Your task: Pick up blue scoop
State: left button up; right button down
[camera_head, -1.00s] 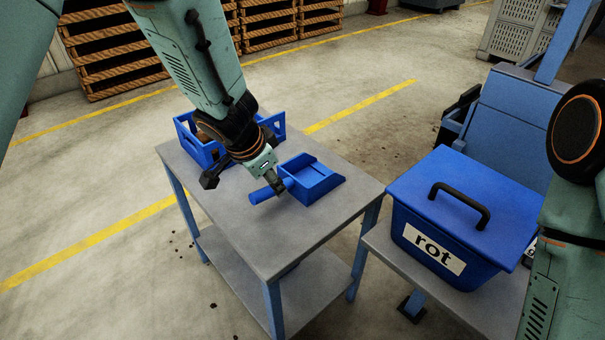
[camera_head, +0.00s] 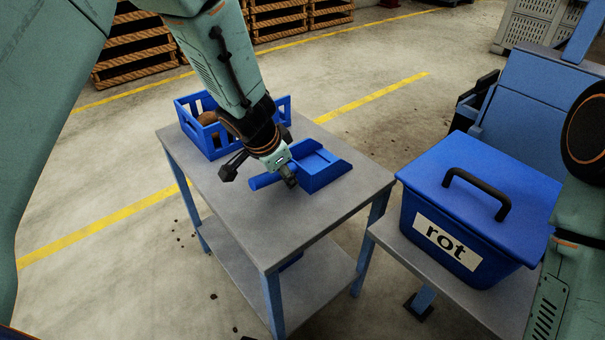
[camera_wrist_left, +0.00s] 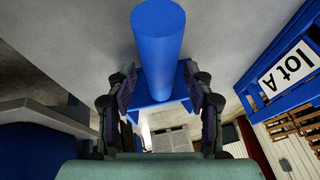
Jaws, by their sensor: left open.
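The blue scoop (camera_head: 323,168) lies on the grey table, its pan toward the right and its round handle (camera_head: 264,181) toward the left. My left gripper (camera_head: 290,178) is low over the scoop, where the handle meets the pan, and hides part of it. In the left wrist view the handle (camera_wrist_left: 158,35) runs between the two open fingers (camera_wrist_left: 160,88), with a finger on each side. Whether either finger touches it I cannot tell. My right gripper is out of view.
A blue crate (camera_head: 184,107) with brown potatoes stands behind my left arm; its "lot A" label (camera_wrist_left: 287,67) shows in the left wrist view. A blue lidded bin marked "rot" (camera_head: 408,222) stands on a stand to the right. The table front (camera_head: 250,225) is clear.

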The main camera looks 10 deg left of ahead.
pick_arm(q)
jog(key=shift+w+d+f, duration=0.15)
jog(key=shift+w+f, duration=0.15)
jog(key=shift+s, duration=0.1)
jog(key=shift+c, duration=0.2)
jog(key=shift+r, duration=0.1)
jog(key=shift+c, duration=0.7)
grip_shut()
